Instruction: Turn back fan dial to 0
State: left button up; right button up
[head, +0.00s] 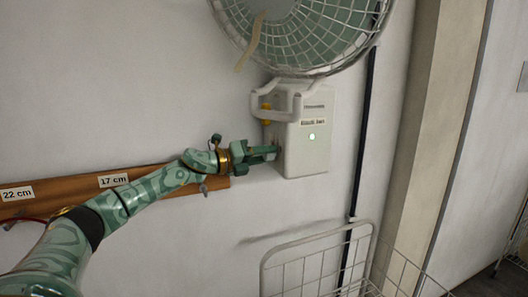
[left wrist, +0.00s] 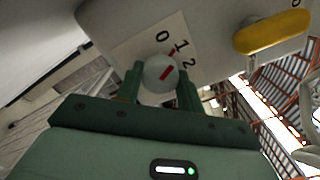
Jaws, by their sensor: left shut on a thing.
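The wall fan (head: 310,150) has a white control box with a lit green light below its caged head. The dial (left wrist: 158,76) is a round grey knob with a red pointer line on the box's side, beside the printed numbers 0, 1 and 2. The red line points up and right, roughly toward 1. My left gripper (head: 277,152) reaches the box's left side from the left. In the left wrist view its two green fingers (left wrist: 160,86) stand on either side of the knob, shut on it. The dial is hidden in the head view. My right gripper is not in view.
A yellow part (left wrist: 272,32) sticks out of the box near the dial, and a white bracket (head: 285,98) is above. A wooden rail (head: 75,190) with labels lies behind my left arm. A white wire rack (head: 318,262) stands below the box.

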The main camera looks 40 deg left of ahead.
pick_arm(q)
jog(key=shift+r+n+p, duration=0.15)
jog(key=shift+n+p, duration=2.7)
jog(key=shift+n, duration=0.25)
jog(key=o, duration=1)
jog(key=shift+a, duration=0.1)
